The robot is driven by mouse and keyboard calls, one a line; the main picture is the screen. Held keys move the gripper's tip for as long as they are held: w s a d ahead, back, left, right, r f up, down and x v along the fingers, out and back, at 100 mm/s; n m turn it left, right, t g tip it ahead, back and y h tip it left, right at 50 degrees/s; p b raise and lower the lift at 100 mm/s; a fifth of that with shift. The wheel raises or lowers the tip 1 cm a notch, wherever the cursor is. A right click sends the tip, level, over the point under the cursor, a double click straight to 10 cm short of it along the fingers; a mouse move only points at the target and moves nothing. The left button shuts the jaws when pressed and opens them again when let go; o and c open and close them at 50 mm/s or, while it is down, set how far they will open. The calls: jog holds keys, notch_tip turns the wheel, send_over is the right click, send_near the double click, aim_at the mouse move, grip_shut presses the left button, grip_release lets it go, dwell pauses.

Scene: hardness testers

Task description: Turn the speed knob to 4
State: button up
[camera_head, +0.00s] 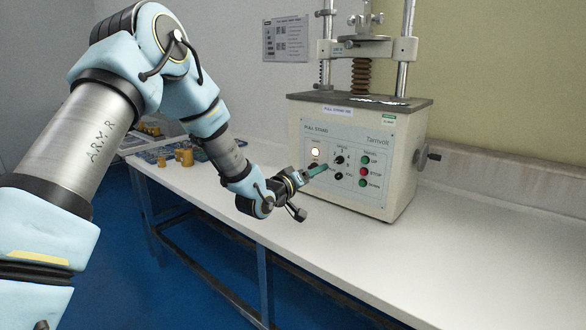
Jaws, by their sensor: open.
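The tester (387,150) is a cream machine on the white bench, with a grey control panel on its front. A black knob with a pale mark (339,160) sits mid-panel with small markings around it. A second dark knob (339,176) is just below it. The lettering is too small to tell which is the speed knob or what number it points at. My gripper (322,168) is in front of the panel, just left of and slightly below the upper knob, pointing at the panel. It is open, and no object shows in it. Whether it touches the panel is unclear.
A white lit button (315,152) is left of the knobs. Green (366,161), red (365,172) and green (364,183) buttons are right of them. A side crank (428,157) sticks out right. Brass weights (185,155) stand on the bench behind my arm. The front bench is clear.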

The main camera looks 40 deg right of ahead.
aim_at(338, 160)
jog(key=shift+h, duration=0.3)
jog(key=p+x, duration=0.3)
jog(key=x, duration=0.7)
jog(key=shift+d+r, duration=0.1)
jog(key=shift+d, duration=0.3)
grip_shut()
